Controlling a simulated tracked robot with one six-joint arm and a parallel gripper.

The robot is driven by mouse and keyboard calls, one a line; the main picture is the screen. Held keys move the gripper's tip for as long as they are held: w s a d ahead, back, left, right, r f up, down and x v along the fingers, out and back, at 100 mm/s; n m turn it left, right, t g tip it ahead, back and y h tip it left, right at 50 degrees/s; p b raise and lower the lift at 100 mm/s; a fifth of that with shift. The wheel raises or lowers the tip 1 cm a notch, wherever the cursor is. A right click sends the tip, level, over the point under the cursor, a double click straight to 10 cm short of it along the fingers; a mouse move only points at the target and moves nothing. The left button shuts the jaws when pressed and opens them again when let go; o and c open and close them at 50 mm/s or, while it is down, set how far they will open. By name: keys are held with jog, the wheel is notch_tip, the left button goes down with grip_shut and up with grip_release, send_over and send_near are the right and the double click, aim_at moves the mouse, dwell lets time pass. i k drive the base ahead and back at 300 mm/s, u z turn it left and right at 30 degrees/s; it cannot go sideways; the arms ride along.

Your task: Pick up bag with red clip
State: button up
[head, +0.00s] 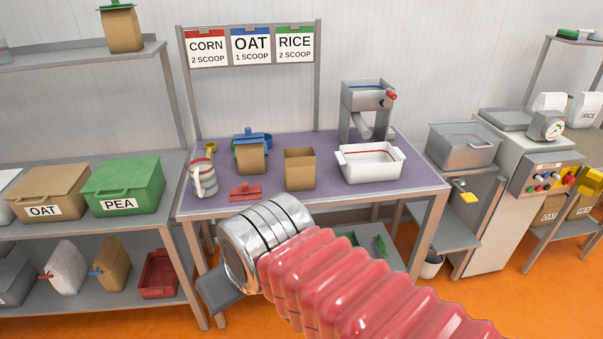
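A white bag (67,267) with a small red piece at its lower left, which looks like a clip, leans on the lower left shelf. A loose red clip (245,193) lies on the purple worktop (420,186). An open brown bag (300,172) without a clip stands to its right. A brown bag (251,160) with a blue clip stands behind the red clip. My gripper (218,290) points left, in front of the table's front edge and apart from the bags. Only a grey part shows past its silver collar; its opening is hidden.
A brown bag (114,265) with a blue clip and a red bin (159,275) share the lower left shelf. A striped jug (203,178), a white tub (370,164) and a grey machine (366,105) stand on the worktop. Orange floor is open at front left.

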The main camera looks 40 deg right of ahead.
aim_at(300, 163)
jog(key=u, duration=0.05)
jog(key=i, duration=1)
jog(key=z, duration=0.05)
